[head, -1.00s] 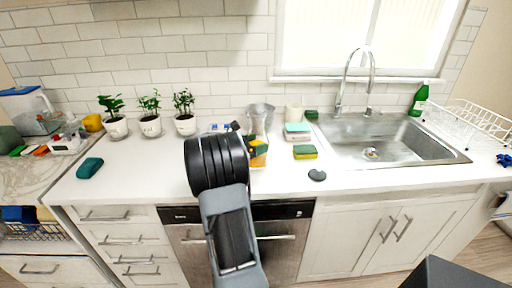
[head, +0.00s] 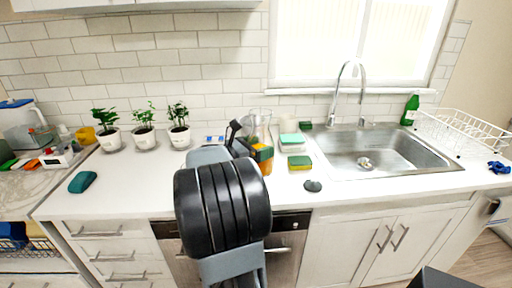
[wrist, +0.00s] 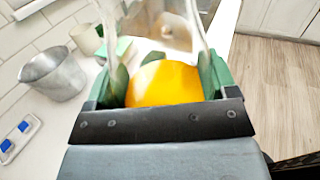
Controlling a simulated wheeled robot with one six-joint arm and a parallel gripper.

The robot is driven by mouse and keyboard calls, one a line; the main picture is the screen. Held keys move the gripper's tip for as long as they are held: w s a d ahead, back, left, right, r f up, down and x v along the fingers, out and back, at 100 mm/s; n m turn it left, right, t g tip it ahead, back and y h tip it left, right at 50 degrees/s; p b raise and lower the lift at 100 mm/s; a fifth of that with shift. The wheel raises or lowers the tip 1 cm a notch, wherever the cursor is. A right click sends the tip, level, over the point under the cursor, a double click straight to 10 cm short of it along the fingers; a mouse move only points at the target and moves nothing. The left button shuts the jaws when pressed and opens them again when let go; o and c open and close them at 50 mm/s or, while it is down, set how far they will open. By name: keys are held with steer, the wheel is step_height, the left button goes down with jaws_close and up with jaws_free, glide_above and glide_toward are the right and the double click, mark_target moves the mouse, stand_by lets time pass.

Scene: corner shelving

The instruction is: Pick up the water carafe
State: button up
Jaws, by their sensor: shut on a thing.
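My gripper (wrist: 160,68) is shut on the water carafe (wrist: 165,86). In the wrist view, a rounded yellow-orange part of it sits between the green finger pads, and clear walls stretch away beyond the jaws. In the head view the carafe (head: 265,167) shows as an orange patch below my gripper (head: 259,152), just right of my black arm joint. My arm and fingers hide much of it. I cannot tell whether its base touches the counter.
A grey metal bucket (wrist: 53,74) stands close by. A yellow-green sponge (head: 299,163) and a dark round item (head: 312,186) lie to the right, before the sink (head: 389,151). Three potted plants (head: 144,137) line the back left. The left-middle counter (head: 137,180) is clear.

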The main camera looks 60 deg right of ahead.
mark_target(260, 143)
steer(key=s+a+r, duration=0.2)
steer(key=s+a, duration=0.1)
steer(key=s, duration=0.1)
steer(key=shift+s+a+r, duration=0.2)
steer(key=shift+a+r, duration=0.05)
steer(key=shift+r, duration=0.1)
steer(key=shift+s, duration=0.1)
stand_by(1.1)
